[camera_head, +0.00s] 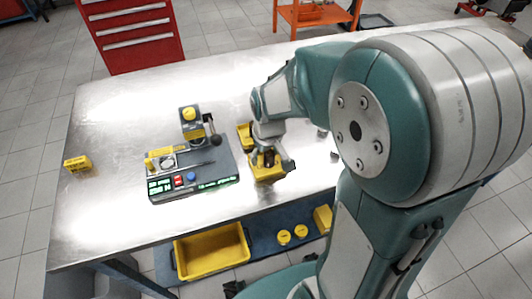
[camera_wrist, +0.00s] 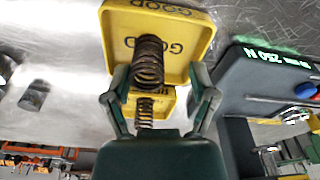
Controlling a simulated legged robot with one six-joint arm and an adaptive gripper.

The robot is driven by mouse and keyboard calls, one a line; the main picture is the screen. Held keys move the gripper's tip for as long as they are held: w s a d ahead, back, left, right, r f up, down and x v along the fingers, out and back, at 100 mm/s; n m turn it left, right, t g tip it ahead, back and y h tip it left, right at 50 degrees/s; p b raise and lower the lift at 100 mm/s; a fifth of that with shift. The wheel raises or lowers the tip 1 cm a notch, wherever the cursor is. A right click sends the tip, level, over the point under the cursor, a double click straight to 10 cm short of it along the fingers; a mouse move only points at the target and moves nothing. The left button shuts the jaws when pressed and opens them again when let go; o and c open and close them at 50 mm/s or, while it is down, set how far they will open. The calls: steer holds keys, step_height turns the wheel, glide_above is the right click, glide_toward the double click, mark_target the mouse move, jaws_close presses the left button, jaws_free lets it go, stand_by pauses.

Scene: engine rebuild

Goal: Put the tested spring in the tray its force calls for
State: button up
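In the wrist view a brown coil spring (camera_wrist: 149,62) shows in front of the yellow tray marked GOOD (camera_wrist: 188,30). My gripper (camera_wrist: 160,78) has its two fingers spread on either side of the spring, with gaps visible. A second, smaller-looking coil (camera_wrist: 145,110) shows between the fingers by another yellow piece; I cannot tell whether it is a separate spring. In the head view my gripper (camera_head: 267,156) is low over the nearer yellow tray (camera_head: 268,176) and hides its inside. A second yellow tray (camera_head: 243,132) stands behind it.
The spring tester (camera_head: 192,170), with a lever and a green display, stands left of the trays. Its display (camera_wrist: 272,57) seems to read 250 N. A yellow block (camera_head: 77,164) lies far left. The left tabletop is mostly clear.

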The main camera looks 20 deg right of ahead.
mark_target(271, 158)
steer(key=shift+d+r, duration=0.2)
steer(key=shift+d, duration=0.15)
step_height(271, 158, up, 12)
steer(key=s, duration=0.2)
steer(key=s+r+m+t, duration=0.2)
steer(key=s+r+t, duration=0.1)
steer(key=s, duration=0.9)
steer(key=shift+s+m+t, duration=0.15)
steer(key=shift+m+t, duration=0.15)
steer(key=shift+t, duration=0.3)
steer(key=shift+a+r, duration=0.1)
